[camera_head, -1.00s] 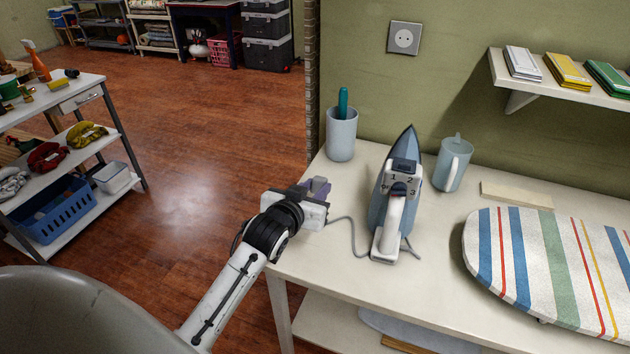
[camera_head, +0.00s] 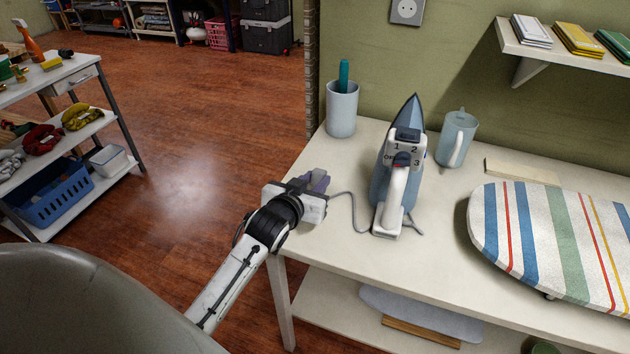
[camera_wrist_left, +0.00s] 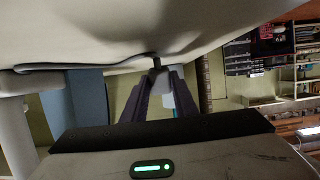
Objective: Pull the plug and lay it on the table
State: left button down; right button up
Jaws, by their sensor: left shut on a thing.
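My left gripper (camera_head: 320,178) is low over the table's left edge, left of the iron. It is shut on the plug (camera_wrist_left: 157,64), a small dark piece between the fingertips in the left wrist view. The fingers mostly hide it in the head view. A grey cord (camera_head: 353,213) runs from the gripper to the iron (camera_head: 398,190), which stands upright on the white table (camera_head: 345,245). Whether the plug touches the tabletop I cannot tell. The wall socket (camera_head: 406,11) has nothing in it. My right gripper is not in view.
A cup with a teal item (camera_head: 341,112) stands behind the gripper, and a pale blue jug (camera_head: 456,140) right of the iron. A striped ironing board (camera_head: 545,240) covers the table's right side. The front left tabletop is clear. A wall shelf (camera_head: 560,62) is above right.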

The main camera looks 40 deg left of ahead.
pick_arm(q)
jog(key=c, duration=1.3)
grip_release()
jog(key=shift+c, duration=0.2)
jog(key=v, duration=1)
jog(key=shift+s+r, duration=0.1)
jog(key=shift+s, duration=0.05)
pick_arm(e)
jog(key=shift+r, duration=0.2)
